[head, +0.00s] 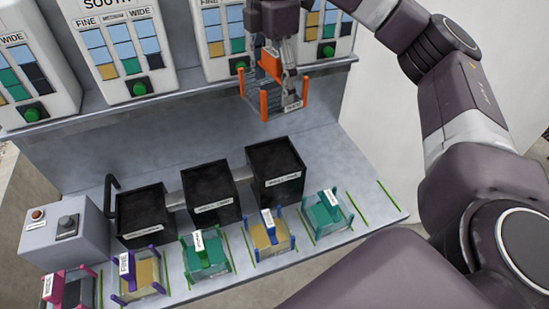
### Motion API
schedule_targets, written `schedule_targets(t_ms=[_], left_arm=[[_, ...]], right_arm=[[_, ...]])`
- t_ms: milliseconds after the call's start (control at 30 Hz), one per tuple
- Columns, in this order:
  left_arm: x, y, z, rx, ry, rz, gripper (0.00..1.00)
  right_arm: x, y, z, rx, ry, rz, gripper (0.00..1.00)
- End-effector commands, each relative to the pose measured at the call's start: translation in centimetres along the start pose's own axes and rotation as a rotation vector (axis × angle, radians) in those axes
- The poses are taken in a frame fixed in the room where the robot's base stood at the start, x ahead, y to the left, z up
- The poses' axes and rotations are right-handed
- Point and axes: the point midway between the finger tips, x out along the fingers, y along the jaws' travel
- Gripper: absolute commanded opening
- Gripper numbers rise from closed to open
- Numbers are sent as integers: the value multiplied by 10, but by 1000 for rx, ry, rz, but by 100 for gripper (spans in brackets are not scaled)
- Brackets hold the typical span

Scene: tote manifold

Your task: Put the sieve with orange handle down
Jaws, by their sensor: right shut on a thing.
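My right gripper (279,64) comes down from the top of the head view and is shut on the sieve with orange handle (285,103). The sieve has orange corner posts, a clear frame and a small white label whose text is too small to read. It hangs in the air in front of the upper shelf edge, above and behind the rightmost black bin. The gripper partly hides its handle. My left gripper is not in view.
Three black bins (275,173) stand mid-bench. Several sieves with pink, purple, teal (206,257) and blue (268,236) parts line the front between green lines. A marked space (368,208) at the right is empty. A grey control box (65,232) stands left; labelled dispensers (115,40) stand above.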

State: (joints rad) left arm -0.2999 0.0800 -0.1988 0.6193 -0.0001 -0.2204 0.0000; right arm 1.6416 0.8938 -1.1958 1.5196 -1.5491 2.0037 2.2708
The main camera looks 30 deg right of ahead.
Motion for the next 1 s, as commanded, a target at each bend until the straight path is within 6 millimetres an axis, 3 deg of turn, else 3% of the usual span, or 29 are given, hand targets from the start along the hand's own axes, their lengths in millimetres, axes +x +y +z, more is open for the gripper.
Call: schedule_targets(t_ms=[167, 267, 700, 1000], left_arm=[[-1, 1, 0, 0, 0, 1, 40], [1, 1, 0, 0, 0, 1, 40], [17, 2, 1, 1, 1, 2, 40], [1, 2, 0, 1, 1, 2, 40]], right_arm=[[-4, 1, 4, 150, 4, -1, 46], [4, 0, 4, 174, 4, -4, 46], [88, -1, 4, 174, 4, -6, 46], [144, 0, 4, 173, 3, -3, 46]])
